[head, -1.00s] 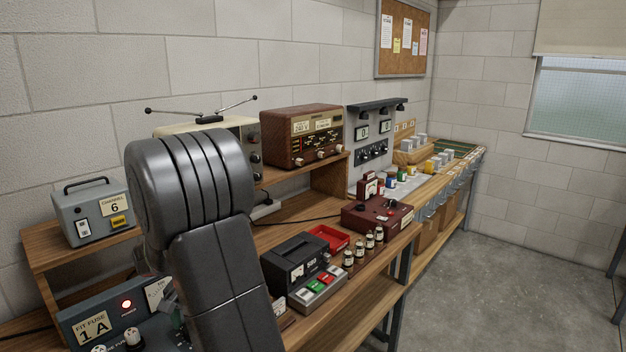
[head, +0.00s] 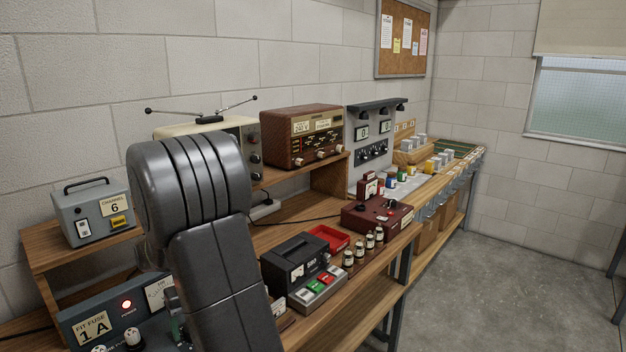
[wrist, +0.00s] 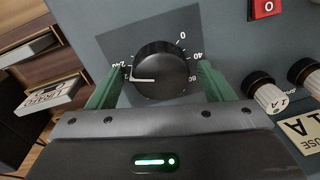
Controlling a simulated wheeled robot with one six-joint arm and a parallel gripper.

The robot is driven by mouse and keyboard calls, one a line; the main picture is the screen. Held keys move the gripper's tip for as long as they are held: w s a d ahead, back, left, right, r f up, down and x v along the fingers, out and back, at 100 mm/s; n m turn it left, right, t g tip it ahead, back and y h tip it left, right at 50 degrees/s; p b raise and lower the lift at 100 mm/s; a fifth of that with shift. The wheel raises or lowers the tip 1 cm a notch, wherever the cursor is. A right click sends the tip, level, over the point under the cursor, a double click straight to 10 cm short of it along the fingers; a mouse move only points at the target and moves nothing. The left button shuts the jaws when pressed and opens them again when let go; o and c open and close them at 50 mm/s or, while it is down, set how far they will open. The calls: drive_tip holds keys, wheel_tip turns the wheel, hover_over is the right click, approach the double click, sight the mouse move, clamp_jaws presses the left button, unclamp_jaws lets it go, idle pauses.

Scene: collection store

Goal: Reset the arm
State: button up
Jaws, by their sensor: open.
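My gripper (wrist: 164,80) is open, with its green fingers on either side of a black dial knob (wrist: 161,66) in the wrist view. I cannot tell whether the fingers touch the knob. The knob's white pointer aims left, near scale marks partly covered by the left finger; 0, 40 and 240 are readable. In the head view my arm hides the knob and most of my gripper. The blue-grey panel box (head: 98,310) with a lit red lamp and a "FIT FUSE 1 A" plate stands at the lower left.
A red switch marked 0 (wrist: 266,8) and fuse holders (wrist: 268,95) sit right of the knob. A grey "CHANNEL 6" box (head: 90,212), a wooden radio (head: 302,135), a black meter (head: 292,262) and a maroon device (head: 377,215) crowd the bench. The floor (head: 500,290) at right is clear.

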drive_tip(key=shift+n, duration=1.3)
drive_tip(key=shift+w+d, duration=0.1)
